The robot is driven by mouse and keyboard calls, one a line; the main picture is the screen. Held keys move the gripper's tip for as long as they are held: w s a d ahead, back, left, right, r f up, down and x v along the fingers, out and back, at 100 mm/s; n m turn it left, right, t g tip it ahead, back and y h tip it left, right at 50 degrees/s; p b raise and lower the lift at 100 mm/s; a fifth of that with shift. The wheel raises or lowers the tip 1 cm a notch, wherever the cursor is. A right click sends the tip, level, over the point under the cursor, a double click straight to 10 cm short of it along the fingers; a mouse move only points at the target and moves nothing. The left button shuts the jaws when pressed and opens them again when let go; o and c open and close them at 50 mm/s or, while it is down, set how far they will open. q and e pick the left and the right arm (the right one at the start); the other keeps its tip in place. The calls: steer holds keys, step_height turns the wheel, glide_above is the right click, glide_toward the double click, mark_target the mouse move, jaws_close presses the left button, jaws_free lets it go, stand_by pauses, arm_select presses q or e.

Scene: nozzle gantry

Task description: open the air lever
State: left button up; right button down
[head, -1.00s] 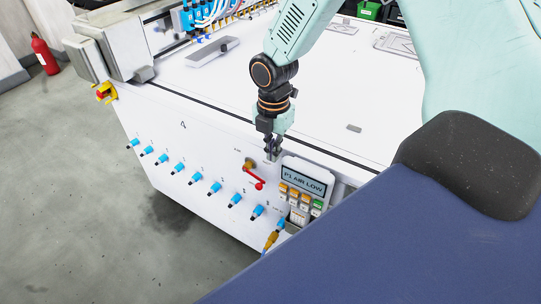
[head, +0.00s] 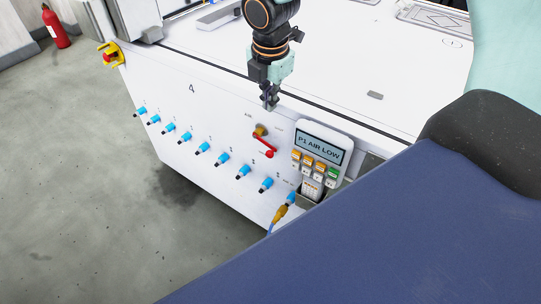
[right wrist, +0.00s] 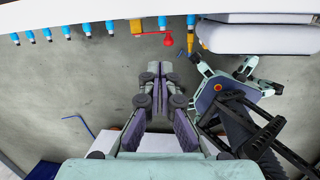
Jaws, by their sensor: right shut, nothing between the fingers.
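The red air lever (head: 265,144) sits on a brass valve on the white front panel, left of the display. Its handle slants down to the right and ends in a red knob. It also shows in the right wrist view (right wrist: 168,39) at the top, apart from the fingers. My right gripper (head: 270,106) points down just above the lever in the head view. It is shut and empty, and its fingers (right wrist: 155,85) show in the right wrist view. I cannot tell the exact gap to the lever. My left gripper is not in view in the head view.
A control box (head: 320,148) reading "P1 AIR LOW" stands right of the lever. Several blue fittings (head: 222,159) line the panel, and a yellow hose fitting (head: 280,213) hangs below the box. A red emergency button (head: 108,56) is at the left corner. Grey floor lies in front.

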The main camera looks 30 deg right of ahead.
mark_target(272, 152)
arm_select(q)
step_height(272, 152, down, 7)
steer(key=b, duration=0.6)
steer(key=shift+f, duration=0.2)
arm_select(e)
steer(key=s+m, duration=0.1)
steer(key=m, duration=1)
steer(key=s+a+f+m+h, duration=0.1)
steer(key=m, duration=1.1)
steer(key=s+a+m, duration=0.1)
steer(key=m, duration=1)
steer(key=shift+s+f+m+h, duration=0.15)
steer(key=shift+m+h, duration=0.15)
steer(key=shift+m, duration=0.1)
steer(key=b+x, duration=0.1)
steer(key=x, duration=0.3)
steer(key=b+x, duration=0.2)
steer(key=x, duration=0.2)
steer(key=b+x, duration=0.2)
steer(key=x, duration=0.3)
steer(key=shift+w+a, duration=0.25)
steer(key=shift+a, duration=0.15)
steer(key=shift+w+f+b, duration=0.15)
steer(key=shift+f+b, duration=0.2)
steer(key=shift+f, duration=0.15)
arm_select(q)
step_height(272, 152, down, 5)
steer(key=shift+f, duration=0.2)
